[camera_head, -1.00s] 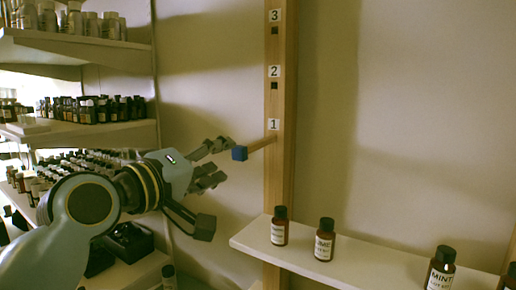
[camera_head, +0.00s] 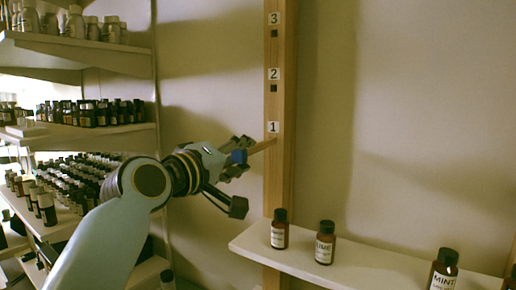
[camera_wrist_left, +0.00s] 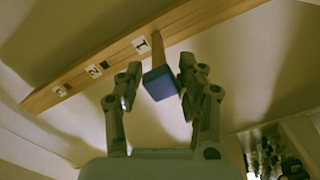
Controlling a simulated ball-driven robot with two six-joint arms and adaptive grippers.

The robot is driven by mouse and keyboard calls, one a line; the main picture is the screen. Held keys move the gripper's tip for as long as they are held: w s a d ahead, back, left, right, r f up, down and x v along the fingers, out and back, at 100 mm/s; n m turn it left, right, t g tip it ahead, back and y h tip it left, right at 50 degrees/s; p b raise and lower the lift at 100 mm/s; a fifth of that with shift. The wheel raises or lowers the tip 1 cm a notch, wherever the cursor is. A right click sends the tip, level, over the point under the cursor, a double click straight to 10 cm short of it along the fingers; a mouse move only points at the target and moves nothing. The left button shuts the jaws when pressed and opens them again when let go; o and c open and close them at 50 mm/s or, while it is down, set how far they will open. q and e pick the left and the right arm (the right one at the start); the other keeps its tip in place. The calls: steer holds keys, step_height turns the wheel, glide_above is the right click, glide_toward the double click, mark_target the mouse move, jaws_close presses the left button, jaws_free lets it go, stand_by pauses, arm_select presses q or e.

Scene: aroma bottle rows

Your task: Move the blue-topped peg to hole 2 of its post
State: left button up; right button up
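The blue-topped peg (camera_head: 239,157) sticks out of the wooden post (camera_head: 280,190) at the hole by label 1. Its blue block end also shows in the left wrist view (camera_wrist_left: 160,83), with the wooden shaft running to the post. Holes 2 (camera_head: 274,88) and 3 (camera_head: 274,33) in the post are empty dark squares. My left gripper (camera_head: 236,158) is at the blue end; its fingers stand on both sides of the block. In the left wrist view a gap shows between the left finger and the block, so the gripper is open around it. My right gripper is not in view.
A white shelf (camera_head: 350,262) with several brown bottles juts out to the right of the post, below the peg. Shelves crowded with bottles (camera_head: 90,135) stand at the left. The wall beside the upper post is clear.

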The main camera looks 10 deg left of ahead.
arm_select(q)
jaws_close()
steer(key=shift+p+v, duration=0.5)
steer(key=shift+v, duration=0.8)
steer(key=shift+p+v, duration=0.75)
steer(key=shift+v, duration=1.95)
